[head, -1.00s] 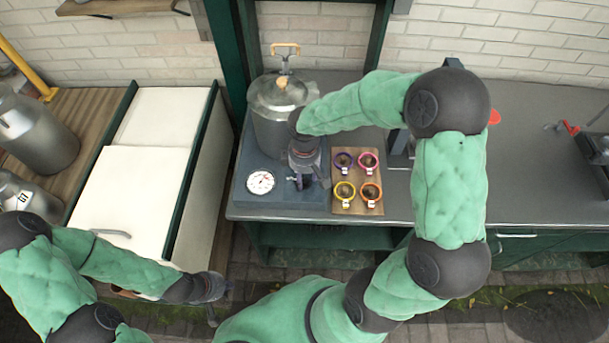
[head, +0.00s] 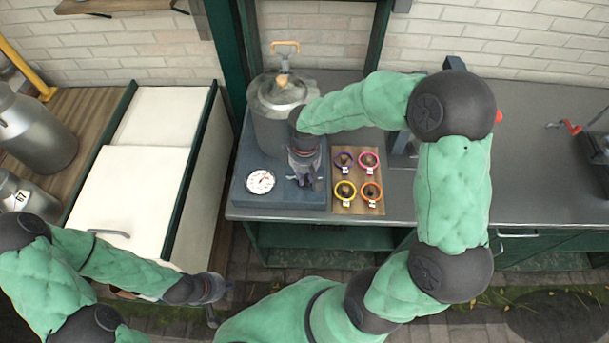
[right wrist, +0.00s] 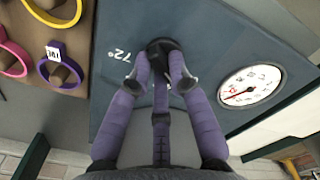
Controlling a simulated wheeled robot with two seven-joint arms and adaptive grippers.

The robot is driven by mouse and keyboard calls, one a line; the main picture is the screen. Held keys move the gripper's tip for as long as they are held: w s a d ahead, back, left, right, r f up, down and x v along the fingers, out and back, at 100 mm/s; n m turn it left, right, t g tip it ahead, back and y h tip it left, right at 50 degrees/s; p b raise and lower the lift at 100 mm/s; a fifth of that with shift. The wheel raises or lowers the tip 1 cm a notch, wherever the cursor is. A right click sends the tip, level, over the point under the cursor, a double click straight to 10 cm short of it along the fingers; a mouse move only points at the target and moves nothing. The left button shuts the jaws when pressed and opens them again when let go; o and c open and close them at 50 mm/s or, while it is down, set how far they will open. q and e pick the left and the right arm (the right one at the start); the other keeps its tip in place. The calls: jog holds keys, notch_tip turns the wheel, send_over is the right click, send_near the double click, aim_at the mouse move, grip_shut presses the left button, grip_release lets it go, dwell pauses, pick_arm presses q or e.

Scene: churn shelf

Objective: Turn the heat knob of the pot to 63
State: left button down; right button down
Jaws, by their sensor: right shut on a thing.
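The metal pot (head: 268,127) stands at the back of a blue-grey base (head: 285,197). A round white dial with a red needle (head: 260,182) is on the base's front left; it also shows in the right wrist view (right wrist: 249,86). The dark heat knob (right wrist: 163,47) is on the base top beside a printed "72°" mark. My right gripper (head: 304,181) points down over the base, and in the right wrist view its fingers (right wrist: 160,68) are shut on the knob, partly hiding it. My left gripper (head: 212,290) is low in front of the white cabinet, and its fingers are too small to read.
A wooden board (head: 343,207) with several coloured rings holding dark contents lies just right of the base. A white cabinet (head: 130,190) stands left, with metal churns (head: 35,135) beyond it. The grey counter (head: 540,170) is mostly clear to the right.

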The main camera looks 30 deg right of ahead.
aim_at(305, 178)
jog(key=m+b, duration=0.1)
jog(key=m, duration=0.2)
jog(key=shift+s+f, duration=0.1)
jog(key=shift+m+b, duration=0.45)
jog(key=shift+m, duration=1.15)
jog(key=c, duration=1.1)
grip_release()
jog(key=shift+c, duration=0.2)
notch_tip(305, 178, up, 12)
